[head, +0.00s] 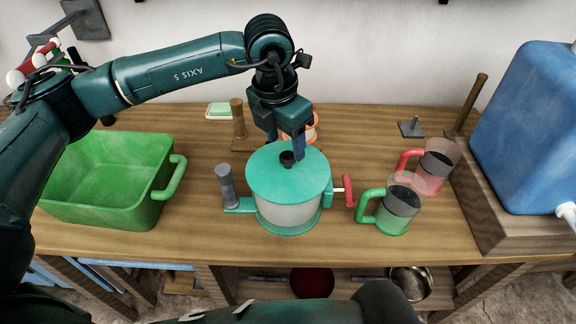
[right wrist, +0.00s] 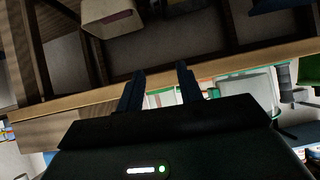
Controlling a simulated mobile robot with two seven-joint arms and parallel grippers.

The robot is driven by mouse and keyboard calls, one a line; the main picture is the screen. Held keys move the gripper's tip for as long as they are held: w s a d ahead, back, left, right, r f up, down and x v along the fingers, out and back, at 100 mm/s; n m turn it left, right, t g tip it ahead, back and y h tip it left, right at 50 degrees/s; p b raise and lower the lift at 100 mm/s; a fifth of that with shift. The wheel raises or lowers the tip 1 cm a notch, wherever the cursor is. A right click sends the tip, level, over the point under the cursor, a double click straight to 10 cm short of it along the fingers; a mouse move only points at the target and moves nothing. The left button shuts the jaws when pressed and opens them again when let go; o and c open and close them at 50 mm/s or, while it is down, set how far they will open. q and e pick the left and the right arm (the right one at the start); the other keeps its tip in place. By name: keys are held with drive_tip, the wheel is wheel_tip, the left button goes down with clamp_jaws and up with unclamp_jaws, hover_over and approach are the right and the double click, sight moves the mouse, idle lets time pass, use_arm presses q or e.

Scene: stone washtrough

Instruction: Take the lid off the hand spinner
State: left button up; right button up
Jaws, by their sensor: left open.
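The hand spinner (head: 288,214) stands upright on the wooden table, a pale drum with a teal base, a grey post at its left and a red crank handle at its right. Its teal lid (head: 268,178) sits on top, with a dark knob (head: 287,159) in the middle. My left gripper (head: 292,150) points down over the lid, its fingers at or just behind the knob. It is open; I cannot tell whether it touches the knob. My right gripper (right wrist: 160,90) shows in the right wrist view, fingers apart with nothing between them, near the table edge.
A green tub (head: 105,185) stands at the left. Two jugs with dark contents, one green-handled (head: 393,218) and one red-handled (head: 436,160), stand right of the spinner. A blue tank (head: 530,125) is at the far right. A soap dish (head: 219,111) and wooden post are behind.

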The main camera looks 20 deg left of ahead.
sight(288, 155)
use_arm(q)
drive_tip(key=shift+w+d+f+p, duration=0.15)
drive_tip(key=shift+f+p, duration=0.15)
drive_tip(key=shift+f, duration=0.6)
drive_tip(key=shift+w+a+f+p, duration=0.1)
drive_tip(key=shift+w+f+p, duration=0.15)
drive_tip(key=shift+f, duration=0.7)
drive_tip(key=shift+w+d+f+p, duration=0.1)
drive_tip(key=shift+f+p, duration=0.2)
drive_tip(key=shift+f, duration=0.6)
drive_tip(key=shift+c, duration=0.2)
drive_tip(key=c, duration=1)
